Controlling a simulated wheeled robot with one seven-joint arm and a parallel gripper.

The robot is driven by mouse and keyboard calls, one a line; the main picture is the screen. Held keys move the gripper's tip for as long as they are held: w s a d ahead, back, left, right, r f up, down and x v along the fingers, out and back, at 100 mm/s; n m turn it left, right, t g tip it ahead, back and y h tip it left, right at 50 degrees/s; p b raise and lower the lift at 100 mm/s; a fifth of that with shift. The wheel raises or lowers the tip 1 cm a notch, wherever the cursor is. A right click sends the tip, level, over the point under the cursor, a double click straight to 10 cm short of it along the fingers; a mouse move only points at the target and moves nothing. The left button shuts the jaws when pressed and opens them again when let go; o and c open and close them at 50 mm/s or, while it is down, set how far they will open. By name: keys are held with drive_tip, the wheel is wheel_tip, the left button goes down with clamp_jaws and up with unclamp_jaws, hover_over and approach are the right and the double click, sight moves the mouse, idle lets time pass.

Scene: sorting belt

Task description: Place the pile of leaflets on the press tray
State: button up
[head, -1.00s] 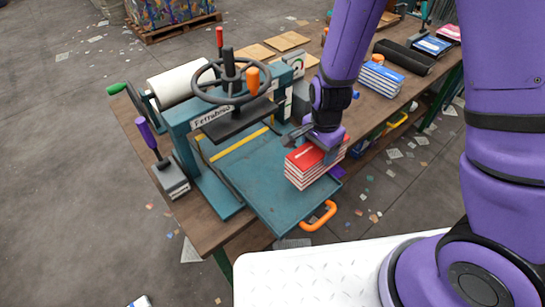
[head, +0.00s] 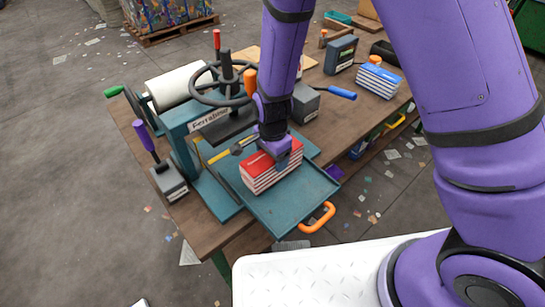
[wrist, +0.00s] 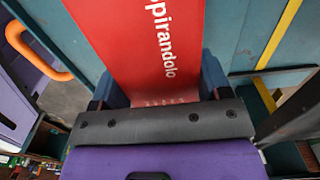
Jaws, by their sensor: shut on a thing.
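The pile of leaflets (head: 270,172) has a red top cover and white edges. In the head view it is over the middle of the teal press tray (head: 290,212); I cannot tell if it touches the tray. In the wrist view the red cover (wrist: 145,45) lies between my gripper's fingers (wrist: 158,98), with the tray (wrist: 228,40) beyond. The underside of the pile is hidden.
The press handwheel (head: 222,84) and frame stand just behind and left of the pile. An orange handle (head: 318,217) sticks out of the tray's front. A blue-covered pile (head: 378,78) and a grey box (head: 305,102) stand farther right on the bench.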

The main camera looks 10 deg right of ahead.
drive_tip(key=shift+f, duration=0.35)
drive_tip(key=shift+f, duration=0.15)
drive_tip(key=o, duration=1.3)
drive_tip(key=shift+c, duration=0.2)
